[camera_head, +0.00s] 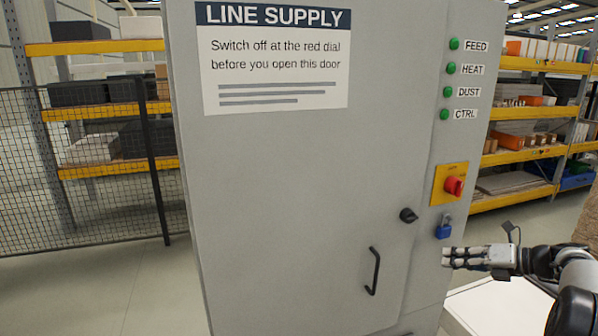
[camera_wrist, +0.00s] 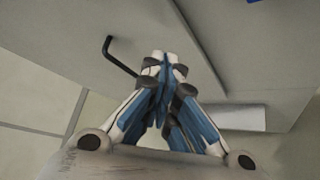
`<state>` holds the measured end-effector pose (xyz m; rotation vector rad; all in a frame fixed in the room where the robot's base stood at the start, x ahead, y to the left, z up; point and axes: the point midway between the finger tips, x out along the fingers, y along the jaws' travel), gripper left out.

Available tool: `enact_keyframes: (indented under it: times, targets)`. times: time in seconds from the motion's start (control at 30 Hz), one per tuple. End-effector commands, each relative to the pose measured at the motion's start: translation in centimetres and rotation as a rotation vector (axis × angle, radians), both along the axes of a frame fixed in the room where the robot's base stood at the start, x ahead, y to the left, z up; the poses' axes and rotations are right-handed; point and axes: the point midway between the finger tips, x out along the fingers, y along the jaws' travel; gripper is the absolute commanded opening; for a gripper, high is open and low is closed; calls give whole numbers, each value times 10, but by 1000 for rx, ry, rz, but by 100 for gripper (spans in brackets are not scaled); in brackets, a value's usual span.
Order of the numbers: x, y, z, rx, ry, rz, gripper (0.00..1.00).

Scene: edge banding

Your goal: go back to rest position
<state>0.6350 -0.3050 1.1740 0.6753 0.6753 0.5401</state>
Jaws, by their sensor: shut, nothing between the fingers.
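My gripper (camera_head: 449,257) is at the right of the head view, beside the lower right edge of a tall grey cabinet (camera_head: 300,180). In the wrist view my gripper (camera_wrist: 163,58) has its fingertips together with nothing between them. The cabinet carries a red dial (camera_head: 454,186) on a yellow plate. A blue padlock (camera_head: 444,227) hangs below the dial, just above my fingertips in the picture. The black door handle (camera_head: 373,271) is left of my gripper. It also shows in the wrist view (camera_wrist: 119,56). The cabinet door looks shut.
A black knob (camera_head: 408,215) is on the door. Several green lamps (camera_head: 451,69) line the cabinet's right strip. A wire fence (camera_head: 80,160) and shelving (camera_head: 105,47) stand behind at left, more shelving (camera_head: 530,140) at right. A pale surface (camera_head: 500,305) lies below my gripper.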

Motion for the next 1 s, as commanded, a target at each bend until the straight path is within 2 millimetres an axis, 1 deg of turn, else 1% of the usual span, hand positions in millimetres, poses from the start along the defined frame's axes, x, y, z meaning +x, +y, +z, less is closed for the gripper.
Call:
enact_keyframes:
  times: [0.03,0.07,0.1,0.17,0.2,0.27,0.3,0.37,0.4,0.47,0.5,0.57,0.6,0.67,0.7,0.73,0.77,0.8,0.87,0.9,1.0]
  targets:
    - [0,30,21,-109,-31,76,0]
    - [-3,46,29,-176,-51,124,0]
    - [-7,67,39,-262,-79,187,0]
    - [-17,96,53,-392,-124,288,0]
    - [-26,116,61,-475,-157,359,0]
    - [-41,145,73,-597,-210,471,0]
    - [-54,163,80,-678,-246,547,0]
    - [-74,189,88,-796,-307,667,0]
    - [-89,205,94,-870,-349,750,0]
    - [-114,227,100,-982,-416,877,0]
    - [-131,241,102,-1055,-462,964,0]
    - [-158,259,105,-1159,-534,1099,0]
    - [-177,269,106,-1225,-585,1192,0]
    - [-206,283,105,-1322,-664,1333,0]
    - [-225,290,104,-1383,-719,1429,0]
    - [-240,295,102,-1426,-760,1502,0]
    - [-254,299,100,-1470,-802,1576,0]
    - [-273,304,96,-1526,-860,1678,0]
    - [-300,308,89,-1604,-947,1830,0]
    - [-317,310,84,-1649,-1006,1930,0]
    - [-351,310,69,-1741,-1137,2162,0]
